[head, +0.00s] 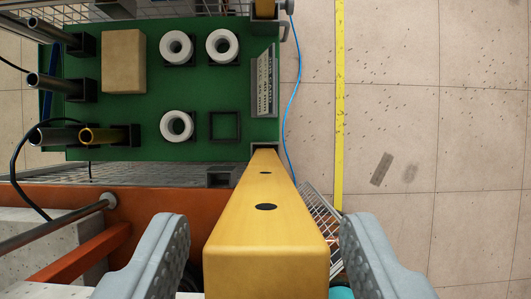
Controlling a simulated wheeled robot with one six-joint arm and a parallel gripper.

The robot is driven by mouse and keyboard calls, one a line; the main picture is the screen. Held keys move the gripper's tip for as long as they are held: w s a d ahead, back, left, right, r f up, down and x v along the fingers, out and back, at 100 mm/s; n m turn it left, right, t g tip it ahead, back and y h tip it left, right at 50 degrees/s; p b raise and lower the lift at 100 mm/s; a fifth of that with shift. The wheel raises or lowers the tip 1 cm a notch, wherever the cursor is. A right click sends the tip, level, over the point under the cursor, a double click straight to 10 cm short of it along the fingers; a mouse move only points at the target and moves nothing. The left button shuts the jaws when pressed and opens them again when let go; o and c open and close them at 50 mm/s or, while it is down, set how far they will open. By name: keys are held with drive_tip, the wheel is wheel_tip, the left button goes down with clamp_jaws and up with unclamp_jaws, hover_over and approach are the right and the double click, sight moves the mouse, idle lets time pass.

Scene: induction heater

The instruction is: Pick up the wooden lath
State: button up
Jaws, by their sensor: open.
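A long yellow-brown bar with dark oval marks, which I take for the wooden lath (262,185), runs from the corner of the green board up toward the camera. Its near end fills the bottom middle of the head view. My gripper (265,225) is open, with one grey finger to the left of the bar and one to the right. A gap shows between each finger and the bar, and I see no contact. The bar's far end meets a dark bracket at the board's corner, and how it sits there is hard to tell.
The green board (120,107) carries several white rings, a wooden block (123,61), a labelled grey plate (264,80) and metal tubes at left. An orange frame (165,200) lies at lower left. A blue cable (297,60) runs beside the board. The tiled floor at right is mostly clear.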

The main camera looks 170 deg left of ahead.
sight(266, 211)
drive_tip(key=shift+x, duration=1.95)
clamp_jaws()
wheel_tip(266, 211, up, 17)
drive_tip(key=shift+r, duration=0.25)
drive_tip(key=shift+s, duration=0.1)
